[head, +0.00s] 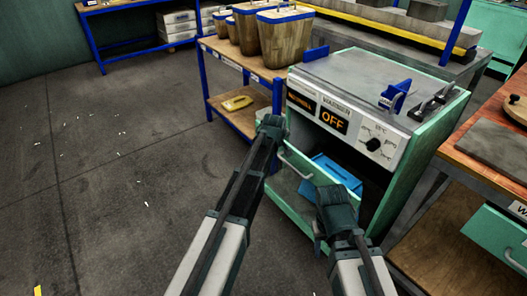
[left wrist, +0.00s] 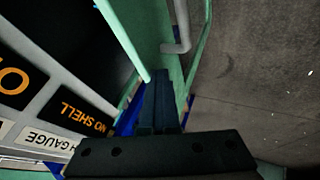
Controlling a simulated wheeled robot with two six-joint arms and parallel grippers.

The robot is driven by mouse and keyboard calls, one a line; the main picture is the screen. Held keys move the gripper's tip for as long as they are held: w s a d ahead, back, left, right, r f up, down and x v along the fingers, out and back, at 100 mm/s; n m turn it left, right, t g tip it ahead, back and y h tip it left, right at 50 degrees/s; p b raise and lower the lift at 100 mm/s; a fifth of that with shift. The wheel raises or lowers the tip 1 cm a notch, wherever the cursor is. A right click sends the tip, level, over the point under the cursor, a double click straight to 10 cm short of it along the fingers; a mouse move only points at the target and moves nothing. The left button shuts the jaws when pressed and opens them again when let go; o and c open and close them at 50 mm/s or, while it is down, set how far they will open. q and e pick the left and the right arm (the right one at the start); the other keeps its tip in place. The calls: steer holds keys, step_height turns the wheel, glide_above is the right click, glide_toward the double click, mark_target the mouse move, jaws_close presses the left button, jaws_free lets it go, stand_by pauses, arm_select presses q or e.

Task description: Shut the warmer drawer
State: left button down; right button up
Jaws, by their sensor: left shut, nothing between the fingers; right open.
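The warmer (head: 345,125) is a green cabinet with a grey top and a panel reading OFF. Its drawer (head: 290,205) is pulled out below the panel, with a grey bar handle (head: 296,166) on its front. A blue item (head: 330,172) shows inside. My left gripper (head: 270,122) is shut and empty near the warmer's left front side. In the left wrist view its fingers (left wrist: 160,95) point towards the green drawer front, near the grey handle (left wrist: 181,30); contact cannot be told. My right gripper (head: 336,194) is open, in front of the warmer, partly hiding the drawer.
A blue-framed shelf table (head: 226,61) with several wooden bins stands left of the warmer. A wood-topped bench (head: 490,120) stands close on the right, with a green drawer (head: 495,235) below. The grey floor (head: 100,180) at left is mostly clear.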

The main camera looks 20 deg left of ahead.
arm_select(q)
steer(key=w+d, duration=1)
steer(key=w, duration=0.3)
steer(key=shift+w+d, duration=0.3)
steer(key=shift+w, duration=0.05)
steer(key=s+a+r+p, duration=0.2)
steer(key=s+r+p, duration=0.6)
steer(key=s, duration=0.1)
steer(key=shift+s+a, duration=0.35)
steer(key=shift+a, duration=0.05)
